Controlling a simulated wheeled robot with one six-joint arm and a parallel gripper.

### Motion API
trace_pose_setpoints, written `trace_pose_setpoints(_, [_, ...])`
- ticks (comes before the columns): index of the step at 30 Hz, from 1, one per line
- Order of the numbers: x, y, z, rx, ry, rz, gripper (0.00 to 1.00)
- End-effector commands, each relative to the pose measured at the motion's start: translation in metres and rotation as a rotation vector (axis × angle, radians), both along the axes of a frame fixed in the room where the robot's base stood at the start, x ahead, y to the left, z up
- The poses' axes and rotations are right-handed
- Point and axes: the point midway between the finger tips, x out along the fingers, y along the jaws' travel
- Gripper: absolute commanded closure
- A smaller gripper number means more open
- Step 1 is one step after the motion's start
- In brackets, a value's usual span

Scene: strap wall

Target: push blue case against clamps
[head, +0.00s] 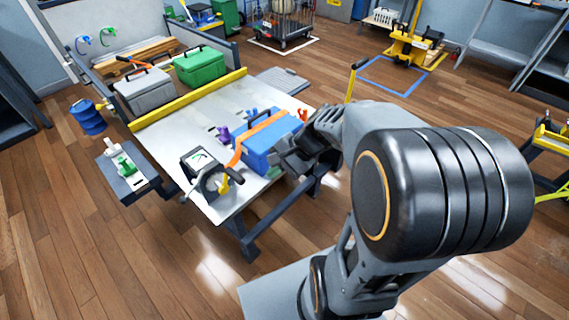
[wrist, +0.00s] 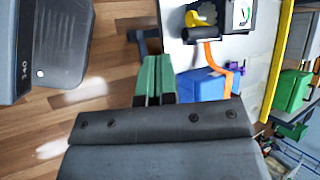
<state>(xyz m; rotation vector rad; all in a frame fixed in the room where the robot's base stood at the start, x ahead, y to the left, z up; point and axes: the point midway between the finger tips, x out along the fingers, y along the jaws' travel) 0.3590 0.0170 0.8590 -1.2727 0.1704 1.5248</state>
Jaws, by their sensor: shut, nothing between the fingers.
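The blue case (head: 258,155) stands on the pale table, with an orange strap (head: 262,124) running over it. It also shows in the wrist view (wrist: 205,88), right of the fingers. Small purple clamps (head: 222,133) stand at the case's far side, and an orange clamp (head: 303,114) stands near its back right end. My gripper (head: 272,172) is at the case's near side, its green fingers (wrist: 155,80) shut together and empty. I cannot tell whether they touch the case.
A gauge box (head: 200,158) and a dark ratchet with a yellow handle (head: 222,184) are at the table's near left end. A yellow rail (head: 190,98) runs along the far edge, with a grey case (head: 145,92) and green case (head: 200,66) behind. Floor is open in front.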

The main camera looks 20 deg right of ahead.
Motion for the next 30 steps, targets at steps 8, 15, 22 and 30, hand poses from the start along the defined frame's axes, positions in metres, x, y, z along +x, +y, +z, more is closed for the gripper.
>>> trace_pose_setpoints(8, [0.087, -0.079, -0.132, 0.693, 0.159, -0.68, 1.0])
trace_pose_setpoints(15, [0.117, -0.166, -0.191, 1.072, 0.133, -1.03, 1.0])
trace_pose_setpoints(22, [0.126, -0.201, -0.211, 1.207, 0.102, -1.149, 1.0])
trace_pose_setpoints(30, [0.164, -0.185, -0.212, 1.217, 0.098, -1.154, 1.0])
